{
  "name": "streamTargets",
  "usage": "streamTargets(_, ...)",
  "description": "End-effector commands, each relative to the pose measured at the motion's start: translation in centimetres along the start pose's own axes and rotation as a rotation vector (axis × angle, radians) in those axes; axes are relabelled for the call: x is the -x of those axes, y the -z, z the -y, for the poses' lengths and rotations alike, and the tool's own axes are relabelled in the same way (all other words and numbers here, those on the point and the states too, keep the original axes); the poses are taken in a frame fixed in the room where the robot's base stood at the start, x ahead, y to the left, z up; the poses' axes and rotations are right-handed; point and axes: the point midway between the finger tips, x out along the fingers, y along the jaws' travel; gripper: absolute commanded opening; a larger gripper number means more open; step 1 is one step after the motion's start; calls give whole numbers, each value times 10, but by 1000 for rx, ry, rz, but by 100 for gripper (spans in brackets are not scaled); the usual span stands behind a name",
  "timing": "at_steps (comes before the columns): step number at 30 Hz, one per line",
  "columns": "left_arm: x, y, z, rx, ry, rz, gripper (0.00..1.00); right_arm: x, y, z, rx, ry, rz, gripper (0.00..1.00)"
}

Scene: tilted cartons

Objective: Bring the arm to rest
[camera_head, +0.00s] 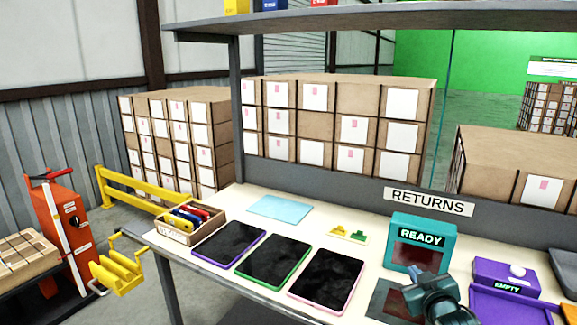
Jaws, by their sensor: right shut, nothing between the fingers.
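My right gripper (416,280) is at the lower right of the head view, dark grey. It is shut and empty, over the front part of the returns bench (222,252). It overlaps a dark flat pad (388,303) in the picture; I cannot tell whether it touches it. A teal box marked READY (424,238) stands just behind it. My left gripper is not in view.
Three tablets, purple-edged (228,244), green-edged (273,262) and pink-edged (327,281), lie left of the gripper. A carton of coloured items (175,234) stands at the bench's left end. A purple EMPTY box (490,270) stands right. A shelf (380,18) spans above.

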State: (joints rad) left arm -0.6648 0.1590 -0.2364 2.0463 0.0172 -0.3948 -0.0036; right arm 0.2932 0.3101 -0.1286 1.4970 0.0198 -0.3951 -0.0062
Motion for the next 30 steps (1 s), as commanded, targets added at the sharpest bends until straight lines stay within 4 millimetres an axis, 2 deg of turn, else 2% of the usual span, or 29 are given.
streamTargets(1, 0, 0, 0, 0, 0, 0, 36, 15, -22, 21, -6, 32, 27, 0)
streamTargets(5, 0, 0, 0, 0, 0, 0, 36, 62, -72, 75, -30, 117, 91, 0)
streamTargets(8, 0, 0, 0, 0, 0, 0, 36, 113, -108, 118, -63, 188, 151, 0)
streamTargets(9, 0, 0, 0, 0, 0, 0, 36, 136, -120, 134, -80, 216, 175, 0)
streamTargets(12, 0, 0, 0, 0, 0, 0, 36, 191, -143, 167, -126, 273, 234, 0)
streamTargets(15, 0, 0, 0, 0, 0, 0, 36, 239, -156, 191, -170, 315, 286, 0)
streamTargets(18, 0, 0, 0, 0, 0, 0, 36, 273, -162, 205, -206, 341, 323, 0)
streamTargets(22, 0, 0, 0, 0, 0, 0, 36, 297, -164, 213, -231, 357, 349, 0)
streamTargets(30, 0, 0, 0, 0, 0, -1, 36, 302, -164, 215, -236, 360, 355, 0)
